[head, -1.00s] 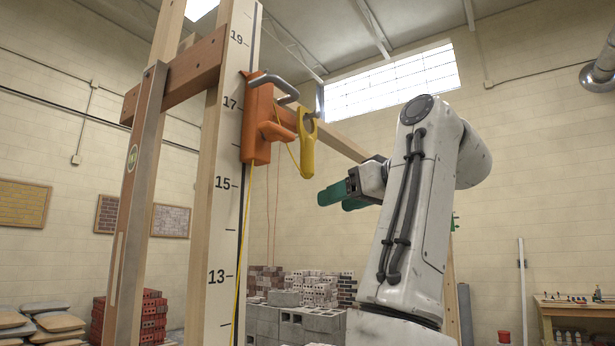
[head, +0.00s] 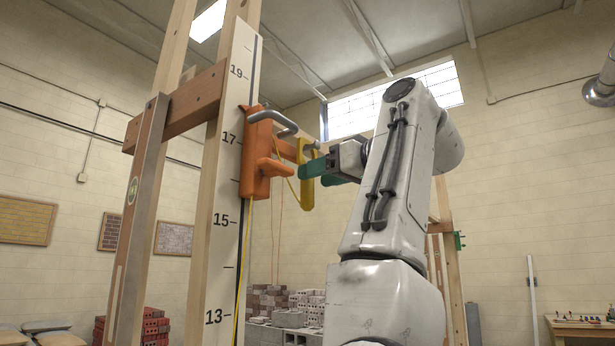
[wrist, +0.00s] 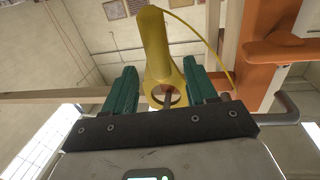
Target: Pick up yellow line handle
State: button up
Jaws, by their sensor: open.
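The yellow line handle (head: 307,190) hangs upright beside the orange block (head: 257,150) on the numbered post. A thin yellow line runs from it to the block. In the wrist view the handle (wrist: 154,45) has a ring end lying between my green fingers, with a small peg visible in the ring's hole. My gripper (head: 312,175) is open at the handle, one finger on each side in the wrist view (wrist: 162,68). I cannot tell whether the fingers touch it. In the head view the near finger partly covers the handle.
A grey bent bar (head: 272,120) sticks out from the orange block close to the handle. The numbered post (head: 222,200) stands to the left. A wooden beam (wrist: 50,97) crosses the wrist view. Stacked blocks (head: 290,318) are low behind.

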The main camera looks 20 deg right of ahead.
jog(key=shift+p+x, duration=0.8)
jog(key=shift+x, duration=1.15)
jog(key=shift+c, duration=0.3)
jog(key=c, duration=1)
jog(key=shift+o, duration=0.2)
jog(key=shift+d+r+b, duration=0.1)
jog(key=shift+r+b, duration=0.2)
jog(key=shift+r, duration=0.45)
jog(key=b+v, duration=0.6)
jog(key=v, duration=1.2)
jog(key=shift+b, duration=0.3)
